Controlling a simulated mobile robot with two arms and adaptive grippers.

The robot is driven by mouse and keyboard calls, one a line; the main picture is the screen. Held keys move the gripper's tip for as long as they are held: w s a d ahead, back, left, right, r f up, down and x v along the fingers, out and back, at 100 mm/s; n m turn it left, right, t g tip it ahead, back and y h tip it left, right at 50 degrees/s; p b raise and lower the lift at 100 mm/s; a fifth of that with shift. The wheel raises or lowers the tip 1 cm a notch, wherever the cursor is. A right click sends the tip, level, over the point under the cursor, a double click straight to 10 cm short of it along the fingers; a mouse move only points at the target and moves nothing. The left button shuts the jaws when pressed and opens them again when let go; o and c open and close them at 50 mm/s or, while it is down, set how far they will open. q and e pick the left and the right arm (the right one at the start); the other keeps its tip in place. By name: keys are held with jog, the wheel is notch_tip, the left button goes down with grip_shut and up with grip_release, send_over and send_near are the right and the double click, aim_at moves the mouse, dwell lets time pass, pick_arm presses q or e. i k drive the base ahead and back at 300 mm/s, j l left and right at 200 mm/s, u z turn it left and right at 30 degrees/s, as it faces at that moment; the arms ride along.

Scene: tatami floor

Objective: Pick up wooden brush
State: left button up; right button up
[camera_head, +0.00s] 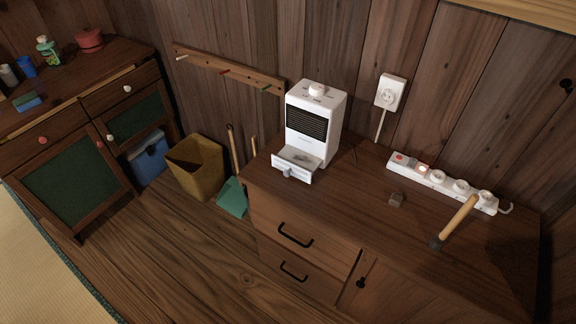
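A tool with a light wooden handle (460,217) and a dark end lies or leans on the top of the brown wooden cabinet at the right. It looks like the wooden brush, but its dark end is too small to make out bristles. The handle slants up to the right, close to the front of the power strip. Neither of my grippers shows in the head view, so nothing is seen touching the tool.
A tan bin (197,168) and green dustpan (232,198) stand left. Wooden floor lies in front.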

aim_at(437, 243)
jog(key=z, duration=1.45)
